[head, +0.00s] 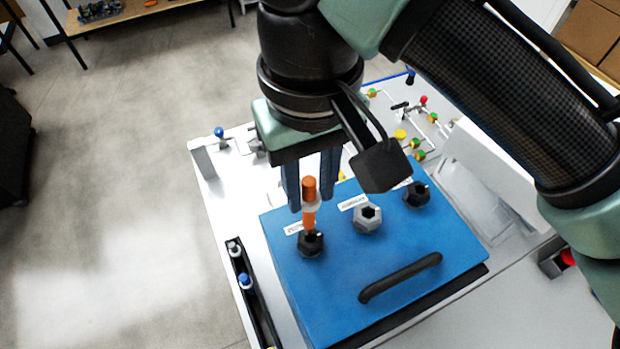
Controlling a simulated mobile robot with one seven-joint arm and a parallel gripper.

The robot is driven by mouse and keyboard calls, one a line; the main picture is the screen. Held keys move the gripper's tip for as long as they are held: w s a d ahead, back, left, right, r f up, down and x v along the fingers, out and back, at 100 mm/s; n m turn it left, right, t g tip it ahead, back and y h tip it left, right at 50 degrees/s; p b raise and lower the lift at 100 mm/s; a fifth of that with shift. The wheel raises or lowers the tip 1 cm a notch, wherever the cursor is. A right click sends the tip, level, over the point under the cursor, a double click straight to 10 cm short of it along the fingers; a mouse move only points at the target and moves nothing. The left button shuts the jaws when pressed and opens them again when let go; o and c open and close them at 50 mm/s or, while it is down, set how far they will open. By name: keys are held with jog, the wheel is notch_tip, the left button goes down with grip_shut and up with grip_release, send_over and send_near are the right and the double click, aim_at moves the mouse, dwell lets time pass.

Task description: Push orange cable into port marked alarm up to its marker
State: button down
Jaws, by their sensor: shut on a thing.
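The orange cable (309,219) is short, stands upright and has a pale ring around its middle. My gripper (311,195) is shut on it from above, with dark blue fingers beside and behind it. The cable's lower end is at the left black hexagonal port (311,244) on the blue box (330,285). I cannot tell whether it is inside the port or just above it. A grey hexagonal port (367,218) sits in the middle and another black port (417,195) at the right. Small white labels lie by the ports, too small to read surely; the left one is partly covered.
A black handle (400,278) stands up from the front of the box. A dark rail with small knobs (245,281) runs along the left of the white bench. Fittings with coloured knobs (423,100) stand behind the box. My arm covers the upper right.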

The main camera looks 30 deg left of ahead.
aim_at(312, 227)
jog(key=shift+s+d+f, duration=0.1)
jog(key=shift+d+f, duration=0.05)
jog(key=shift+f, duration=0.2)
dwell(0.6)
jog(key=shift+f, duration=0.1)
jog(key=shift+f+b, duration=2.7)
jog(key=shift+f, duration=1.35)
jog(key=c, duration=0.5)
grip_release()
jog(key=shift+r, duration=0.1)
notch_tip(312, 227, up, 7)
jog(key=p, duration=0.7)
